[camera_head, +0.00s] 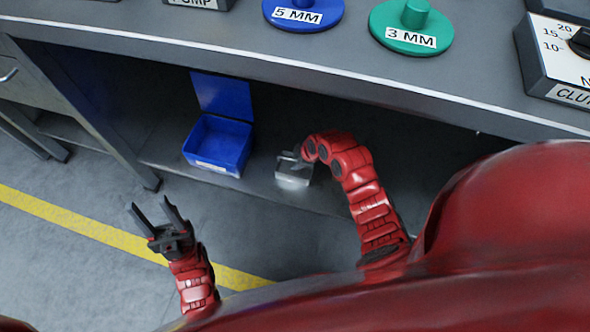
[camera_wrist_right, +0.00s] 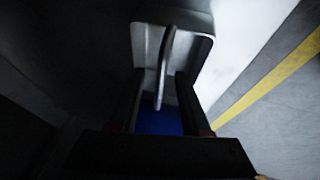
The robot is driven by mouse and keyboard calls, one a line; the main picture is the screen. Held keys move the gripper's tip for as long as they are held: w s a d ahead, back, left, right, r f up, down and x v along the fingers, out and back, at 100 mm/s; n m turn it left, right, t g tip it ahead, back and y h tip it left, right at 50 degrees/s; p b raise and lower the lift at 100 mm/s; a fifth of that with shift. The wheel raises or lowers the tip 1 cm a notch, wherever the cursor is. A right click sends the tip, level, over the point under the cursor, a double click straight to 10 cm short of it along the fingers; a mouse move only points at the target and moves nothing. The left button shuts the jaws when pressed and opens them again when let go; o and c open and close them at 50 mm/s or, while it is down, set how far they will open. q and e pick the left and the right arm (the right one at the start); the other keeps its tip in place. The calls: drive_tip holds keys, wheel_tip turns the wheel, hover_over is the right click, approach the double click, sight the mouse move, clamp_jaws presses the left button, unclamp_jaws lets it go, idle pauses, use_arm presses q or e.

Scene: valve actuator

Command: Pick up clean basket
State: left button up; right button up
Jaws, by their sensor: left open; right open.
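A small silvery, see-through basket (camera_head: 293,172) sits on the lower shelf under the bench, right of a blue bin. My right arm reaches under the bench to it. In the head view my right gripper is mostly hidden behind its own wrist, just above the basket. In the right wrist view the right gripper (camera_wrist_right: 158,85) is open. The basket (camera_wrist_right: 198,50) is before it, with its thin handle (camera_wrist_right: 165,60) between the two fingers; contact cannot be told. My left gripper (camera_head: 158,216) is open and empty, in front of the shelf over the floor.
The blue bin (camera_head: 217,146) with a raised lid (camera_head: 222,95) stands on the lower shelf (camera_head: 262,187). The bench top (camera_head: 250,48) overhangs my right arm. It carries a blue (camera_head: 303,13) and a green (camera_head: 411,25) labelled knob. A bench leg stands at left.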

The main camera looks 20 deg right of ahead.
drive_tip(key=shift+f, duration=0.1)
drive_tip(key=shift+c, duration=0.2)
clamp_jaws()
idle(1.2)
